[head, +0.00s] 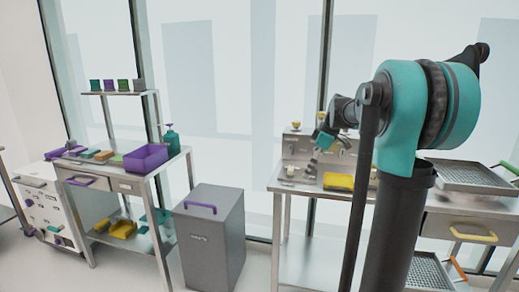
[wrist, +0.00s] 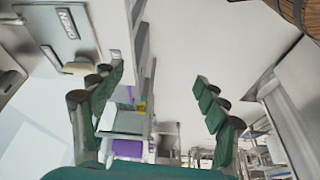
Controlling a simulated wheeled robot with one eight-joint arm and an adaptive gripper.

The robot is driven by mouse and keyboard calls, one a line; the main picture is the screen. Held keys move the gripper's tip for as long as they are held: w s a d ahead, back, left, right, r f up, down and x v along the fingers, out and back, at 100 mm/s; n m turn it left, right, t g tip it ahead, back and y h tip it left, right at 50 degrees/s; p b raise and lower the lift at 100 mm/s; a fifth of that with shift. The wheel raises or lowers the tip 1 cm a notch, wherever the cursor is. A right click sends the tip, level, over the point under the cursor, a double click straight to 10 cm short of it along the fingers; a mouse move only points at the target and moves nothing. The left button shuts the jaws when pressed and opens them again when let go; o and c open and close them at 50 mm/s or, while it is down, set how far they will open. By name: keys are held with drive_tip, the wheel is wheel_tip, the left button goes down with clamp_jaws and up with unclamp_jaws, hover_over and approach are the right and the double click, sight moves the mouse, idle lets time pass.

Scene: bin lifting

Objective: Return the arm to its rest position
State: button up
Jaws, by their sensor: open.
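My arm rises at the right of the head view, with a teal joint and a black column, folded up high. My gripper (wrist: 160,98) shows in the wrist view with its green-padded fingers wide apart and nothing between them. In the head view my gripper (head: 325,140) is small, left of the teal joint, in front of the middle workbench and partly hidden by my arm's links. A grey bin (head: 212,250) with a purple handle (head: 200,206) stands upright on the floor between the two benches, well apart from my gripper.
A left bench (head: 130,182) holds a purple tray (head: 146,158), a teal bottle (head: 171,140) and coloured blocks. A yellow block (head: 338,181) lies on the middle bench. Mesh trays (head: 470,176) stand at right, partly behind my arm. A wooden barrel (wrist: 290,12) shows in the wrist view.

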drive_tip(key=s+f+m+t+h, duration=0.1)
drive_tip(key=s+f+m+h, duration=0.1)
drive_tip(key=s+f+m, duration=0.4)
drive_tip(key=s+f+m+t+h, duration=0.1)
drive_tip(key=s+f+m, duration=0.6)
drive_tip(key=s+f, duration=1)
drive_tip(key=s, duration=0.4)
drive_tip(key=shift+s+t+h, duration=0.35)
drive_tip(key=shift+t+h, duration=0.05)
